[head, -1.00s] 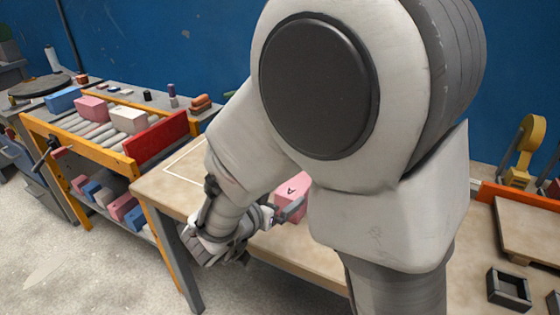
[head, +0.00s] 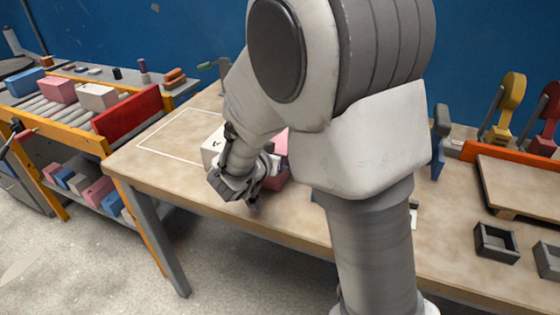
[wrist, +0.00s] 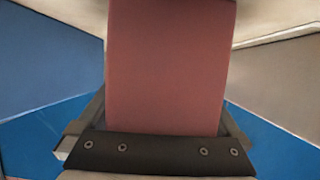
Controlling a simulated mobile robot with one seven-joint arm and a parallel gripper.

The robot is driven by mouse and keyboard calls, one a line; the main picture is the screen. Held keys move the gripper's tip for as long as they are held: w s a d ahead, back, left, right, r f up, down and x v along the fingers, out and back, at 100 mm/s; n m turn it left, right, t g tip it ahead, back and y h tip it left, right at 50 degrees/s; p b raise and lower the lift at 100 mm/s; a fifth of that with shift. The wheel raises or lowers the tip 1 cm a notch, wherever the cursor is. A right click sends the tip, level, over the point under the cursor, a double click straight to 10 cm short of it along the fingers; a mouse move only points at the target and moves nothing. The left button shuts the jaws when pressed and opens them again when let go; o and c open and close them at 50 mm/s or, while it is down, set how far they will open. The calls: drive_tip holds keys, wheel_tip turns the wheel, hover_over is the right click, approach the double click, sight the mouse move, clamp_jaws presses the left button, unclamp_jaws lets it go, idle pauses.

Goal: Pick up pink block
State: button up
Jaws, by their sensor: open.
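A pink block (head: 281,143) stands on the wooden workbench (head: 140,165), partly hidden behind my arm and wrist in the head view. My gripper (head: 268,180) is at the block, near the bench's front edge. In the wrist view the block (wrist: 168,65) fills the middle, its face running down toward the dark gripper plate with screws. My gripper's grey jaws (wrist: 165,122) show at either side of the block, open. The fingertips and any contact are hidden.
A white lettered block (head: 211,150) stands just left of my wrist, beside a white outline on the bench. A rack (head: 62,133) at the left holds several blocks, including another pink one (head: 57,90). Small dark trays (head: 495,243) and a board (head: 530,185) are at the right.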

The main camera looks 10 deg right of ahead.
clamp_jaws()
drive_tip(key=shift+r, duration=0.1)
idle(0.3)
